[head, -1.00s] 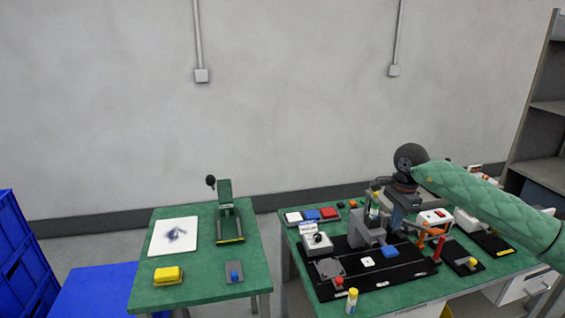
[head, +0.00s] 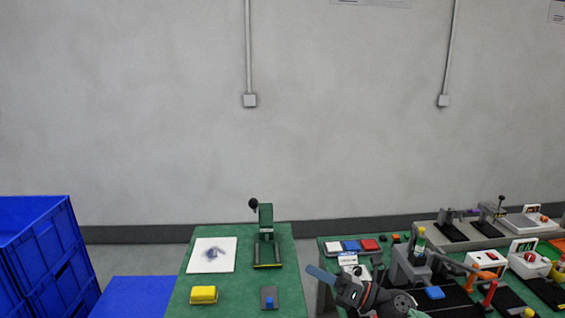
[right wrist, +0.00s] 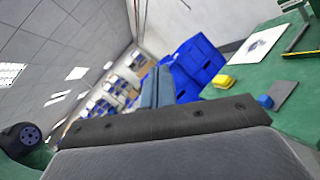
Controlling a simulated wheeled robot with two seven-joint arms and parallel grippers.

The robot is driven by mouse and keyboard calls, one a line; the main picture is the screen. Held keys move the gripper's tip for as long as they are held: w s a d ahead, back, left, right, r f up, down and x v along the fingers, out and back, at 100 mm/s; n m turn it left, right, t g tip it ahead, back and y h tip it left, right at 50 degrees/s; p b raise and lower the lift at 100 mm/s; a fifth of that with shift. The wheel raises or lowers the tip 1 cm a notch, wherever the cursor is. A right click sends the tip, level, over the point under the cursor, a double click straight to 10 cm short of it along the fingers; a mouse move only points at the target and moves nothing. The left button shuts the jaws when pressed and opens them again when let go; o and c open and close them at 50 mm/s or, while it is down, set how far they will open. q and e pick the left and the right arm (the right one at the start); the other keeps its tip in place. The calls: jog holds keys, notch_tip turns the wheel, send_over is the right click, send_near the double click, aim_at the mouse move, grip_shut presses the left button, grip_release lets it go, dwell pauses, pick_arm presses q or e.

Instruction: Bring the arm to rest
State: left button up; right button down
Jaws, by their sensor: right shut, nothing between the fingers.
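My right gripper (head: 320,274) shows low in the head view, in front of the gap between the two green tables. Its blue-grey fingers point up and left, and they are shut with nothing between them. In the right wrist view its fingers (right wrist: 158,88) lie together, pointing away toward the blue crates. The rest of my right arm is mostly below the head picture's edge. My left gripper is in neither view.
The left green table (head: 236,290) holds a yellow block (head: 203,295), a white sheet (head: 211,255) and a green stand (head: 266,238). The right table carries a grey fixture (head: 408,262) and several devices close to my right arm. Blue crates (head: 42,250) stand at left.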

jog(key=s+d+f+m+t+h, duration=0.35)
jog(key=d+f+m+h, duration=0.55)
jog(key=m, duration=0.7)
jog(key=s+d+f+m+t+h, duration=0.35)
jog(key=f+m+h, duration=0.55)
jog(key=m, duration=0.8)
jog(key=s+f+m+g, duration=0.4)
jog(key=s+f+g, duration=0.25)
jog(key=s, duration=0.55)
jog(key=s+f+m+g, duration=0.3)
jog(key=s+f+g, duration=0.35)
jog(key=s, duration=0.65)
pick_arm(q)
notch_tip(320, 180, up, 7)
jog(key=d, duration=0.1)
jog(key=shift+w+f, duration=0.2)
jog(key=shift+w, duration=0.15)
pick_arm(e)
jog(key=s+a+f, duration=0.1)
jog(key=s+f, duration=0.1)
jog(key=f, duration=1.7)
jog(key=s+a+f+g, duration=0.1)
jog(key=s+a+f, duration=0.1)
jog(key=f, duration=1.7)
jog(key=shift+f, duration=0.35)
